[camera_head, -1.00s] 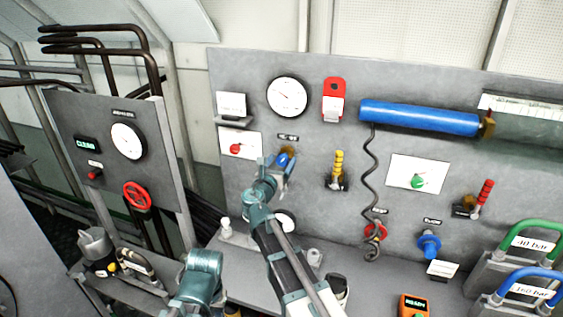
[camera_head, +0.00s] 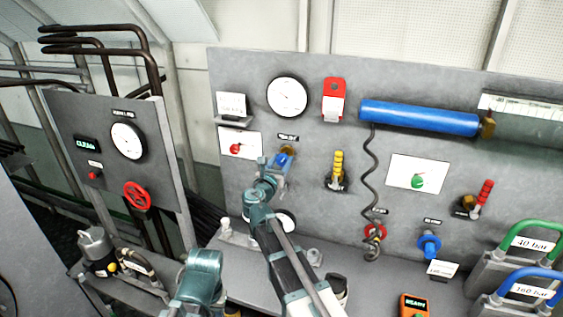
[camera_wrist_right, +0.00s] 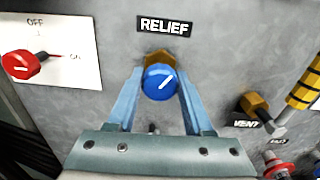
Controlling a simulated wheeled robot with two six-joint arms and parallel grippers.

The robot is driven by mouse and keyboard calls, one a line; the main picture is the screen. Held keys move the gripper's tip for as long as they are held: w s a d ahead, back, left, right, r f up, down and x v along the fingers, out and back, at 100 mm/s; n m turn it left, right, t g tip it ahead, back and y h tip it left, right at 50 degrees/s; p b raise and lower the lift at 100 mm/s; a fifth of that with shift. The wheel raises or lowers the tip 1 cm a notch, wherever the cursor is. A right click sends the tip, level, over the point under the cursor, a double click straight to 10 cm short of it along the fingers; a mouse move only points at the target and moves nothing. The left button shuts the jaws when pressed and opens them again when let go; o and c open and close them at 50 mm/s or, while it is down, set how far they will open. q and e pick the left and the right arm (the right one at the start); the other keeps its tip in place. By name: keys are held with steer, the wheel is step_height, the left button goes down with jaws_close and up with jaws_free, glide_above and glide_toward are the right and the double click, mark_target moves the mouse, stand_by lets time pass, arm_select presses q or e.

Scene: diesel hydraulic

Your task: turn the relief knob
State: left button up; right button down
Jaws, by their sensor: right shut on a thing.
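The relief knob (camera_wrist_right: 160,82) is a round blue knob with a white pointer line, on a brass stem under the RELIEF label (camera_wrist_right: 164,27). In the right wrist view the pointer line slants up to the right. My right gripper (camera_wrist_right: 158,88) is shut on the knob, with one light blue finger on each side of it. In the head view the right gripper (camera_head: 277,162) is at the grey panel (camera_head: 310,215), partly covering the knob (camera_head: 286,153).
A red ON/OFF switch (camera_wrist_right: 20,66) is left of the knob. A brass vent fitting (camera_wrist_right: 255,105) and a yellow-banded handle (camera_head: 338,163) are to the right. A round gauge (camera_head: 287,97) is above. A blue cylinder (camera_head: 420,118) and coiled hose (camera_head: 370,190) are farther right.

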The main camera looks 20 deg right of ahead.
steer(key=m, duration=0.5)
steer(key=shift+m, duration=0.3)
steer(key=m, duration=0.5)
steer(key=shift+d, duration=0.1)
steer(key=m, duration=0.5)
steer(key=shift+s+f+m, duration=0.1)
steer(key=shift+m, duration=0.3)
steer(key=m, duration=0.5)
steer(key=shift+f+m, duration=0.1)
steer(key=shift+m, duration=0.6)
steer(key=shift+c, duration=1.4)
jaws_free()
